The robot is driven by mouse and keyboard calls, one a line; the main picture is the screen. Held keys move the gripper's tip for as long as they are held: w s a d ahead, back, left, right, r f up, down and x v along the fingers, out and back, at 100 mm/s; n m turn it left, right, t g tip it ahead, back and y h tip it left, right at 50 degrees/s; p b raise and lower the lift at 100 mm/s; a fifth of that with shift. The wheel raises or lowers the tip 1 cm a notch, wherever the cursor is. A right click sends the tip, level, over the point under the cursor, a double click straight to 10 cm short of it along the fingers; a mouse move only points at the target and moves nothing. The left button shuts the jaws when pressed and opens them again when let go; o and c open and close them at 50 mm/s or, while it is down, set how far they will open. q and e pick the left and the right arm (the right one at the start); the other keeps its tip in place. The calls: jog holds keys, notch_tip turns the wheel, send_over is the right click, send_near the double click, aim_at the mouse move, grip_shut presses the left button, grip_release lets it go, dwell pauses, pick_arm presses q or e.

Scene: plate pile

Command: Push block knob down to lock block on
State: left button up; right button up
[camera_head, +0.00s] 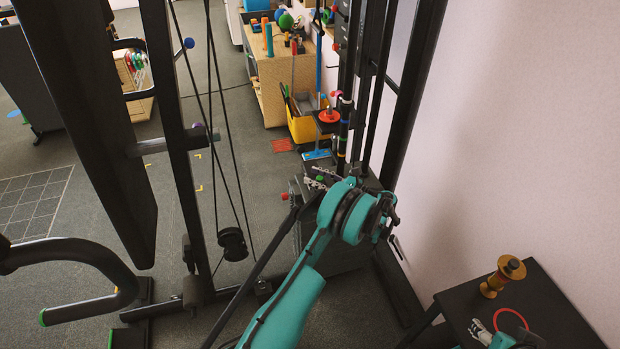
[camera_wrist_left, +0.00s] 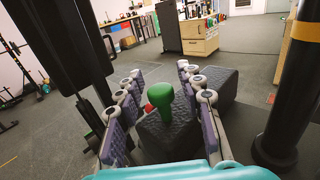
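In the left wrist view a green knob (camera_wrist_left: 160,92) with a rounded top and narrower stem stands upright on a dark textured block (camera_wrist_left: 172,138). A small red ball (camera_wrist_left: 149,107) shows just left of it. My left gripper (camera_wrist_left: 160,76) is open, its two jointed fingers spread on either side of the knob with gaps to both. In the head view my left gripper (camera_head: 318,182) is small, over the dark weight machine, with the green knob (camera_head: 320,178) showing at its fingers. My right gripper (camera_head: 482,332) is only partly in view at the bottom right; its opening is unclear.
Black uprights and cables of the gym machine (camera_head: 180,150) stand around the left arm. A black post (camera_wrist_left: 283,100) stands close on the right in the wrist view. A black side table (camera_head: 535,305) holds a brass-coloured object (camera_head: 503,275) and a red ring (camera_head: 511,318).

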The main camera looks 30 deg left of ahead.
pick_arm(q)
jog(key=shift+a, duration=1.15)
jog(key=shift+c, duration=0.2)
grip_shut()
